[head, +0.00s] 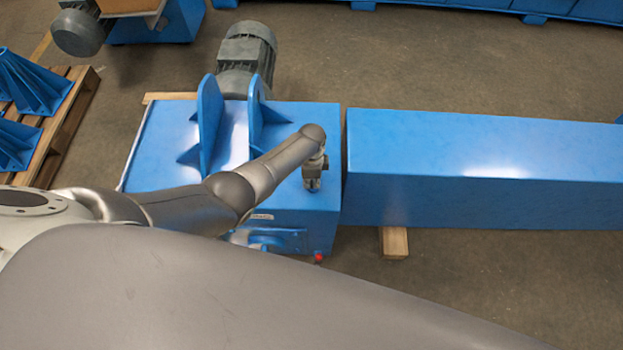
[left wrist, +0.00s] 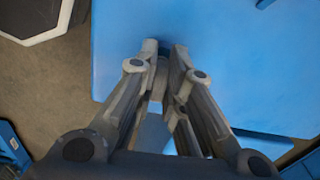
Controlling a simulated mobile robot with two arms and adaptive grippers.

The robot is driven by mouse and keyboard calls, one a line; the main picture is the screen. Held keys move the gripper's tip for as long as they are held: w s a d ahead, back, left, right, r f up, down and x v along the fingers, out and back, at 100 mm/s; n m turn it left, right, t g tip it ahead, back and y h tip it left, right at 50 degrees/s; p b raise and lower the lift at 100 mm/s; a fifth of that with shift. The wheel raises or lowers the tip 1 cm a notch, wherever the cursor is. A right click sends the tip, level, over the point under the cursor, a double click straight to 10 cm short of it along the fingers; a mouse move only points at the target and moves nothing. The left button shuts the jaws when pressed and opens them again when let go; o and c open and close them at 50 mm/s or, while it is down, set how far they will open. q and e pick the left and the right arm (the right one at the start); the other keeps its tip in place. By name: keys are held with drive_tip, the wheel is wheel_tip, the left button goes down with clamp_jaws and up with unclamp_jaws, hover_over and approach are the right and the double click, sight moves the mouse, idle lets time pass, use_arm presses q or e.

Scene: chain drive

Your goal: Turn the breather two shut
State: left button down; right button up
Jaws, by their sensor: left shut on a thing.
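My left gripper (head: 313,184) reaches over the right end of the blue drive housing (head: 300,205), close to its top. In the left wrist view its fingers (left wrist: 163,52) are closed together on a small grey part (left wrist: 161,68), which I take to be breather two. The fingers hide most of that part, so its turn angle cannot be told. The blue surface lies right behind the fingertips. My right gripper is not in view.
A long blue casing (head: 480,160) stands to the right across a narrow gap. Two upright blue brackets (head: 209,125) and a grey motor (head: 246,55) are left of and behind my arm. A red knob (head: 319,258) sits low at the housing's front. A pallet (head: 62,125) is far left.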

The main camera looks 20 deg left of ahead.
use_arm(q)
drive_tip(key=shift+w+r+m, duration=0.1)
drive_tip(key=shift+w+m, duration=0.1)
drive_tip(key=shift+m, duration=0.2)
drive_tip(key=c, duration=1.5)
unclamp_jaws()
drive_tip(key=shift+s, duration=0.1)
drive_tip(key=shift+r, duration=6)
drive_tip(key=shift+s, duration=0.1)
